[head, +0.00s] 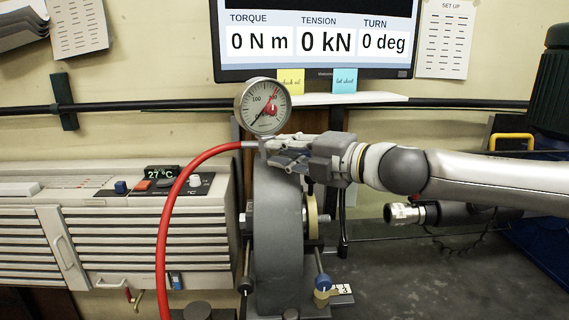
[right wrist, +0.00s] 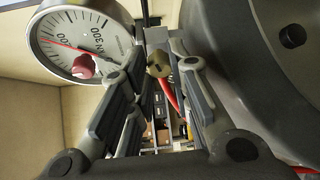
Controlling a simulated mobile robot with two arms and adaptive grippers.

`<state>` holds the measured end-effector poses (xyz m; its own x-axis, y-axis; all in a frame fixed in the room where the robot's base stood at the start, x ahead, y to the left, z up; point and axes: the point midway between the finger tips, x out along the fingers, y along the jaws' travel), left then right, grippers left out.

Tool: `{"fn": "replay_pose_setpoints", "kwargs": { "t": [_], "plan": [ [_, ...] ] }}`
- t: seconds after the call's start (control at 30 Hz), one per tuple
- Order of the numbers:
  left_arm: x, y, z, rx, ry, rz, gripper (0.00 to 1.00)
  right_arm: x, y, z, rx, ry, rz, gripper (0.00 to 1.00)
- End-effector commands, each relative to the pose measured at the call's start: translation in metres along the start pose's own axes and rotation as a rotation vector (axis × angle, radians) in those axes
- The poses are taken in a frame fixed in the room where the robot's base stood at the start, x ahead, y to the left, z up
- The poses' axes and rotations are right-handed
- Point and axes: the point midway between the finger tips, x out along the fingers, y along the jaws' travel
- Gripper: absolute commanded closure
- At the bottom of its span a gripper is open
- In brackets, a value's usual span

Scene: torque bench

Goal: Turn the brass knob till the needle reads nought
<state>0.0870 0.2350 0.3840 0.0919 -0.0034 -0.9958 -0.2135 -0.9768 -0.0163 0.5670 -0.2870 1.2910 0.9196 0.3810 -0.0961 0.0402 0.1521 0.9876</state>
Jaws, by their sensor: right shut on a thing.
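The round dial gauge (head: 258,91) stands on top of the grey housing. A red pointer slants up near its 200 mark, and a thin dark hand seems to point lower left; a red button covers part of the face. It also shows turned sideways in the right wrist view (right wrist: 75,18). My right gripper (head: 270,152) reaches in from the right, just below the gauge. In the right wrist view its fingers (right wrist: 157,72) are shut on the small brass knob (right wrist: 158,62). In the head view the fingers hide this knob. My left gripper is out of view.
A red hose (head: 169,215) arcs down left of the grey housing (head: 275,235). A slatted heater unit (head: 140,242) stands to the left. A monitor (head: 316,71) above reads 0 N m, 0 kN and 0 deg. The dark bench (head: 430,285) at lower right is mostly clear.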

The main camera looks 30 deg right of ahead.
Motion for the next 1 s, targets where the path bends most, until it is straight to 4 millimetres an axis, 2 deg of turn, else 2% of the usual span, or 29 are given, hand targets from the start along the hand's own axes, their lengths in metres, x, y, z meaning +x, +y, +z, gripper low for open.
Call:
{"fn": "replay_pose_setpoints", "kwargs": {
  "t": [0.03, 0.23, 0.83, 0.87, 0.93, 1.0],
  "plan": [
    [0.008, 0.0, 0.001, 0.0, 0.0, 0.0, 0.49, 0.001, -0.005, -0.001, 0.025, 0.002, 0.009, 1.0],
    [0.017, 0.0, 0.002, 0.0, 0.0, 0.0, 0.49, 0.0, -0.004, 0.0, 0.094, 0.005, 0.036, 1.0],
    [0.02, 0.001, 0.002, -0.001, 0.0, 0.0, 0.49, 0.0, -0.002, 0.0, 0.127, 0.006, 0.048, 1.0],
    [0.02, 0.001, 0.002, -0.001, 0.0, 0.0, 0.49, 0.0, -0.002, 0.0, 0.127, 0.006, 0.048, 0.77],
    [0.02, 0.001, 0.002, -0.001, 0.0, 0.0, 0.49, 0.0, -0.002, 0.0, 0.126, 0.006, 0.048, 0.71],
    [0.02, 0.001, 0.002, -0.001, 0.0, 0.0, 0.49, 0.0, -0.002, 0.0, 0.126, 0.006, 0.048, 0.71]
  ]
}}
